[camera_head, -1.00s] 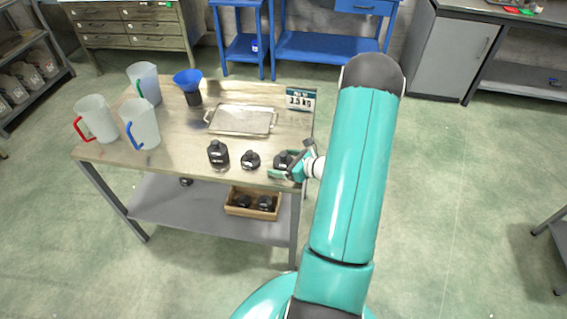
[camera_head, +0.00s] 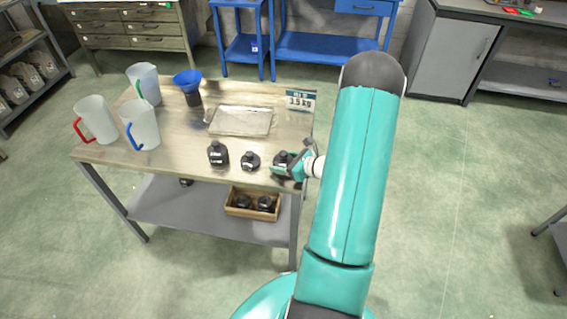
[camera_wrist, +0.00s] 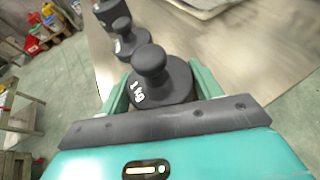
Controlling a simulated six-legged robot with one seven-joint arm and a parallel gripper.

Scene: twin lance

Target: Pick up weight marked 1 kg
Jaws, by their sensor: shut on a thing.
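The weight marked 1 kg (camera_wrist: 160,82) is black with a round knob and white lettering. In the wrist view it stands between the two teal fingers of my gripper (camera_wrist: 160,95), which is shut on it. In the head view the same weight (camera_head: 282,158) is at the table's front right corner, partly hidden by my gripper (camera_head: 289,168). It appears upright on the table top; I cannot tell whether it is lifted. Two other black weights stand in a row to its left, a middle one (camera_head: 250,161) and a larger one (camera_head: 218,154).
The table (camera_head: 180,135) also holds a metal tray (camera_head: 240,121), a sign reading 3.5 kg (camera_head: 301,100), a blue funnel (camera_head: 187,80) and several jugs (camera_head: 141,124). A wooden box (camera_head: 240,211) with black weights sits on the lower shelf. Floor right of the table is clear.

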